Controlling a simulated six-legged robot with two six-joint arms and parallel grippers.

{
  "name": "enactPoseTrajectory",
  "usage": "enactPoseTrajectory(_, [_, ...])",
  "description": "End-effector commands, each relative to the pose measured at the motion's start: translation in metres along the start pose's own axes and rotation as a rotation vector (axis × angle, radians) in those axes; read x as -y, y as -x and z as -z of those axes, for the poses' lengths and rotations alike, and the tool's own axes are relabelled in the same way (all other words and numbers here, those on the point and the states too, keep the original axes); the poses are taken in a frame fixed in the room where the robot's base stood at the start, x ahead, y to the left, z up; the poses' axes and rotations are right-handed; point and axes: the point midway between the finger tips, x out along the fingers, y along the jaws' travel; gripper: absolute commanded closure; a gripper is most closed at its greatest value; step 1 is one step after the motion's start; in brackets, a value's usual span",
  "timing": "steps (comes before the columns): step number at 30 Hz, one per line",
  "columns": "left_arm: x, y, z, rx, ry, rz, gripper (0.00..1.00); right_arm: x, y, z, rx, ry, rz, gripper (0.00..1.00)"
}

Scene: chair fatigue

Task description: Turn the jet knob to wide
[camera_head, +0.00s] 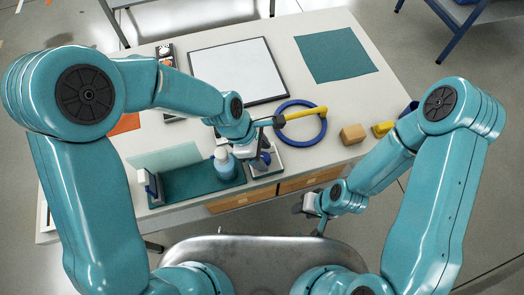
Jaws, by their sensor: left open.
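My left gripper (258,148) is open above the front edge of the table, over a small white tray (268,174). Dark blue parts (263,160) show in the tray, partly hidden by the gripper. A bottle with a pale cap (223,160) stands just left of the gripper. I cannot pick out a knob marked jet or wide; the gripper covers part of this area. My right gripper (309,208) hangs in front of the table, away from its objects, and its jaw opening is unclear.
A blue ring with a yellow bar (304,113) lies right of the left gripper. A tan block (353,134) and a yellow piece (383,129) lie farther right. A green mat (336,55) and white board (234,69) lie behind. A dark green tray (200,184) is at front left.

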Motion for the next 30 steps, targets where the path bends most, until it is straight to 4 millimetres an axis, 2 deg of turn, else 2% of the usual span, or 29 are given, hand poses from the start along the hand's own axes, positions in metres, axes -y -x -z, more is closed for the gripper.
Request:
enactPoseTrajectory(9, [-0.001,-0.0036,0.0003,0.0,0.0,0.0,0.4,0.0001,0.0001,0.0,0.0,0.0,0.0,0.57])
enactPoseTrajectory(10, [-0.001,-0.0036,0.0003,0.0,0.0,0.0,0.47,0.0001,0.0001,0.0,0.0,0.0,0.0,0.57])
enactPoseTrajectory(14, [-0.001,-0.0035,0.0004,0.0,0.0,0.0,0.89,0.0001,0.0001,0.0,0.0,0.0,0.0,0.57])
enactPoseTrajectory(15, [-0.0011,-0.0035,0.0004,0.0,0.0,-0.001,0.95,0.0001,0.0001,0.0001,0.0,0.0,0.0,0.57])
enactPoseTrajectory(23, [-0.0012,-0.0034,0.0004,0.0,-0.017,0.007,0.94,0.0,0.0001,0.0,0.0,0.0,0.0,0.57])
enactPoseTrajectory(30, [-0.0022,-0.0034,0.0003,0.0,-0.116,0.048,0.94,0.0,-0.0001,0.0,0.0,0.0,0.0,0.57])
